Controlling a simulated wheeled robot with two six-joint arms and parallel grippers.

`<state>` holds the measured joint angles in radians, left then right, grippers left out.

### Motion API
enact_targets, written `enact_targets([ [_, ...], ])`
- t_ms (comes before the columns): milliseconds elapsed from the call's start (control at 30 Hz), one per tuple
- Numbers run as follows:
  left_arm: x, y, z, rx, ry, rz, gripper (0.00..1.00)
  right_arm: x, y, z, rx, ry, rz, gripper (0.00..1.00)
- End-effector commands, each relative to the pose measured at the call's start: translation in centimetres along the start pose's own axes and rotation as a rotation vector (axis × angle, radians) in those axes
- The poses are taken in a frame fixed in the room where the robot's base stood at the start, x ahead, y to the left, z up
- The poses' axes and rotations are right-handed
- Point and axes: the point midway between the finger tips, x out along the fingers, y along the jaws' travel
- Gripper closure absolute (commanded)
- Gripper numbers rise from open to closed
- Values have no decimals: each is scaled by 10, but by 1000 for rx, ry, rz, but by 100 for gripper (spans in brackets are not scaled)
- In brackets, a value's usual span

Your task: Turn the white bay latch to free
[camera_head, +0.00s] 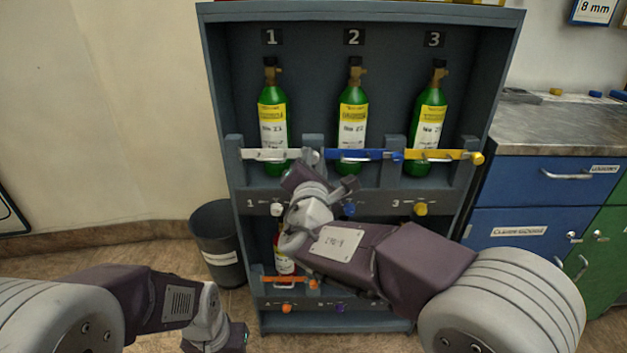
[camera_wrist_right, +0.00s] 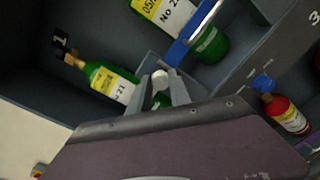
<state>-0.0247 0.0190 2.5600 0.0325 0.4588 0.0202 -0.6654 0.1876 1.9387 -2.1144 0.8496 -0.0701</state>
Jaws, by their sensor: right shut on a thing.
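The white bay bar (camera_head: 268,155) lies level across the green bottle (camera_head: 272,112) in bay 1. A white knob shows at its right end, and also in the right wrist view (camera_wrist_right: 160,77). My right gripper (camera_head: 314,160) reaches up to that end; in its wrist view its fingers (camera_wrist_right: 161,90) are closed on the white knob. The wrist hides part of the knob in the head view. A lower white knob (camera_head: 277,209) sits on the rail by the number 1. My left gripper (camera_head: 228,338) is low at the left, away from the rack; its fingers are not clear.
Blue (camera_head: 360,154) and yellow (camera_head: 440,155) bars cross bays 2 and 3. A red bottle (camera_head: 285,262) stands on the lower shelf behind an orange bar (camera_head: 280,279). A grey bin (camera_head: 214,240) stands left of the rack; blue cabinets (camera_head: 545,185) stand right.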

Motion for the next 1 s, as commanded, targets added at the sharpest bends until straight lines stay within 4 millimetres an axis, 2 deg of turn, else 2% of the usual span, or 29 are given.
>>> enact_targets([
  [33, 18, 0, 2, 0, 0, 0, 64, 0, -6, -6, 46, -1, 2, 100],
  [400, 77, -2, 8, 0, 0, 0, 64, 0, -6, -5, 397, 14, -2, 100],
  [700, 116, -2, 12, 0, 0, 0, 64, 0, -6, -4, 676, 24, -5, 100],
  [1000, 142, -3, 15, 0, 0, 0, 64, 0, -4, -3, 900, 34, -8, 100],
])
